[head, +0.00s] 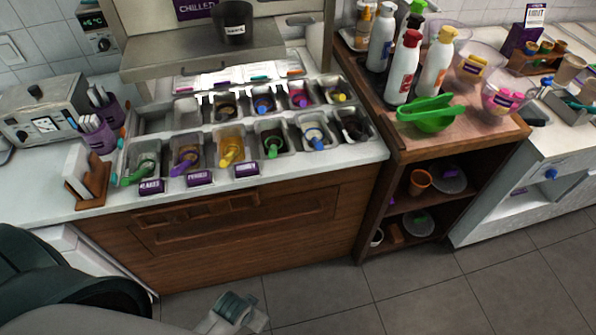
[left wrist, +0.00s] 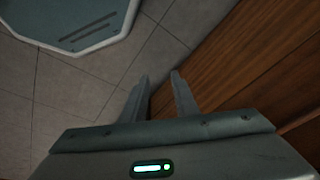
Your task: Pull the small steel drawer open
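I cannot make out a steel drawer for certain in either view. The counter's wooden front (head: 290,224) has recessed panels, and it also shows at the right of the left wrist view (left wrist: 262,62). My left gripper (head: 238,311) is low over the floor in front of this counter, at the bottom of the head view. In the left wrist view its two fingers (left wrist: 159,84) stand apart with nothing between them, beside the wood. My right gripper is in neither view.
The white countertop (head: 350,160) holds topping bins with coloured scoops. A grey appliance (head: 42,112) stands at the left. A wooden shelf unit (head: 436,215) with bottles and a green bowl on top is at the right. The tiled floor (head: 400,292) is clear in front.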

